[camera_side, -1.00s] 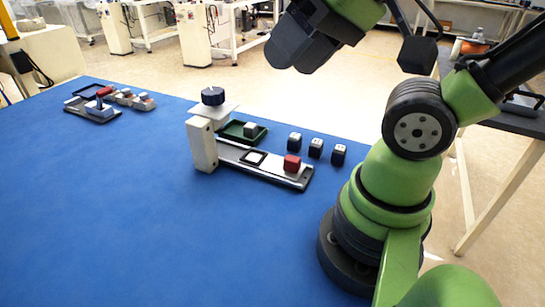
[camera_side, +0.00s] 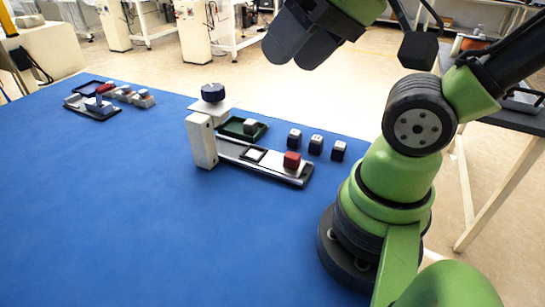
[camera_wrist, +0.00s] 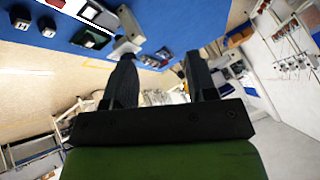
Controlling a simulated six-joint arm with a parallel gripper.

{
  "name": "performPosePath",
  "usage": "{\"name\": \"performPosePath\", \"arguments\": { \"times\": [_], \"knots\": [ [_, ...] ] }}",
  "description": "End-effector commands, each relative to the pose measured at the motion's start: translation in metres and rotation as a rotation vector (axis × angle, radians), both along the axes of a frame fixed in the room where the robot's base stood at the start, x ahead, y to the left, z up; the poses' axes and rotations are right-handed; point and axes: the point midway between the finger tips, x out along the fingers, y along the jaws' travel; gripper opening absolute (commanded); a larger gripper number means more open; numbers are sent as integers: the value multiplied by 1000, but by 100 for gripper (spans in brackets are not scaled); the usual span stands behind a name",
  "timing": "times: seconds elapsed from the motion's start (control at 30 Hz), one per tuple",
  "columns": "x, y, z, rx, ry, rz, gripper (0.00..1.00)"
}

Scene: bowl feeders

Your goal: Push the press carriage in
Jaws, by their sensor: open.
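The press stands on the blue table in the side view, with a white upright (camera_side: 201,141) and a dark blue knob (camera_side: 213,92) on top. A rail (camera_side: 240,167) runs right from its foot. A black-framed square nest with a pale centre (camera_side: 254,155) lies on the rail, outside the upright. A red block (camera_side: 291,160) stands near the rail's right end. My gripper (camera_side: 299,55) is high above the table, right of the press, and touches nothing. In the wrist view its two fingers (camera_wrist: 160,62) are apart and empty.
A green tray (camera_side: 231,132) holding a grey-topped cube (camera_side: 250,126) lies behind the rail. Three dark cubes with pale tops (camera_side: 316,145) stand right of it. Another fixture with a red part (camera_side: 104,88) is at the far left. The table's front is clear.

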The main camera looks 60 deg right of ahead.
Motion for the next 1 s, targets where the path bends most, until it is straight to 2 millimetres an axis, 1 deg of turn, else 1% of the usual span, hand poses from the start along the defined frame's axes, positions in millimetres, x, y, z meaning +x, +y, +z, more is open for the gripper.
{"name": "performPosePath", "arguments": {
  "times": [0.13,0.27,0.4,0.47,0.5,0.57,0.6,0.7,0.8,0.9,1.0],
  "knots": [
    [9,-7,-5,-34,32,-1,53],
    [31,-27,-22,-121,121,10,53],
    [55,-61,-54,-222,252,59,53],
    [62,-76,-71,-253,310,88,53],
    [66,-87,-83,-271,349,112,53],
    [68,-102,-102,-286,404,149,53],
    [69,-111,-114,-293,438,174,53],
    [67,-131,-144,-298,509,239,53],
    [62,-143,-167,-293,557,291,53],
    [58,-150,-180,-288,580,324,53],
    [57,-153,-188,-285,590,341,53]
  ]
}}
